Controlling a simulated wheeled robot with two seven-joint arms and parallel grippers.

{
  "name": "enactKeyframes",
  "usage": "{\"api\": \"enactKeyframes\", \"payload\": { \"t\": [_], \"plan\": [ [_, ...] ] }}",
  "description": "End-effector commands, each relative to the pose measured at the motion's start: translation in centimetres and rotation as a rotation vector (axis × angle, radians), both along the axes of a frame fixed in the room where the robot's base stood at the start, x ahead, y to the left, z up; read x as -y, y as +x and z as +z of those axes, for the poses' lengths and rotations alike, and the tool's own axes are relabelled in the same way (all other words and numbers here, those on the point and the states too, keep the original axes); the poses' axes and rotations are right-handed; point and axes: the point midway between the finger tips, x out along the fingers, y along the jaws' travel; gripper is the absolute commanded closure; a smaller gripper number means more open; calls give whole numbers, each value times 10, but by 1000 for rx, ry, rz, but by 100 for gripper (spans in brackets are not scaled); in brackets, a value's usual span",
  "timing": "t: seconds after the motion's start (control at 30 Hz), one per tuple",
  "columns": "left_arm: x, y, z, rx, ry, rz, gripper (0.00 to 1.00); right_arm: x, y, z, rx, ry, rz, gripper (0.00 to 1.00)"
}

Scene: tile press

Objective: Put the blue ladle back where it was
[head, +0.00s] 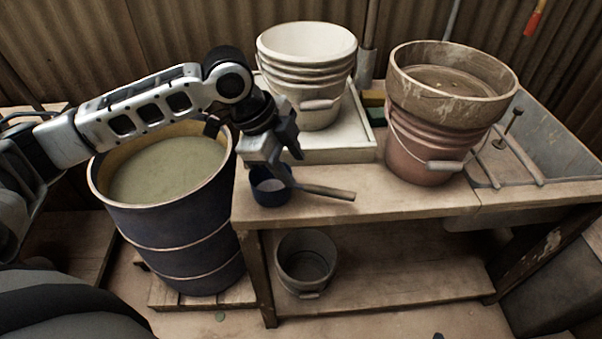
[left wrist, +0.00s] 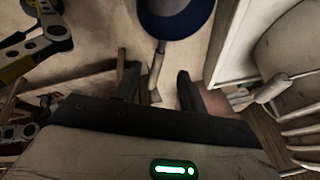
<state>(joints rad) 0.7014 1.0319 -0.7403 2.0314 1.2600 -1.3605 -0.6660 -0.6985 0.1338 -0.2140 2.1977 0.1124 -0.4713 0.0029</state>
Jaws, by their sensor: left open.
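The blue ladle (head: 269,192) sits on the near left corner of the wooden bench (head: 400,198), its wooden handle (head: 330,192) pointing right. My left gripper (head: 270,165) is open and empty just above and behind the ladle's bowl, partly covering its rim. In the left wrist view the blue bowl (left wrist: 180,20) is at the top, cut off by the edge. The handle (left wrist: 156,65) shows between the two open fingers (left wrist: 157,85); I cannot tell whether they touch it.
A blue drum (head: 175,235) of greenish liquid stands left of the bench. A white bucket (head: 310,80) stands on a pale tray (head: 335,155) behind the gripper. Stacked pots (head: 435,155) and a sink (head: 560,135) are to the right. A grey bucket (head: 306,262) stands below.

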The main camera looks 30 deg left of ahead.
Motion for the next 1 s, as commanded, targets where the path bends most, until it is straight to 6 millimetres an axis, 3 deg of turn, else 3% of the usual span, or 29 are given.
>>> {"api": "enactKeyframes", "payload": {
  "t": [0.1,0.33,0.9,1.0],
  "plan": [
    [-8,-6,23,2,2,1,58,0,1,4,0,-1,-1,69],
    [-16,-13,45,0,1,1,58,1,3,5,2,-8,-1,69],
    [-16,-14,47,-1,-1,0,58,2,2,1,-5,-11,-1,69],
    [-9,-16,39,-6,-4,1,58,2,1,1,-7,-11,-1,69]
  ]
}}
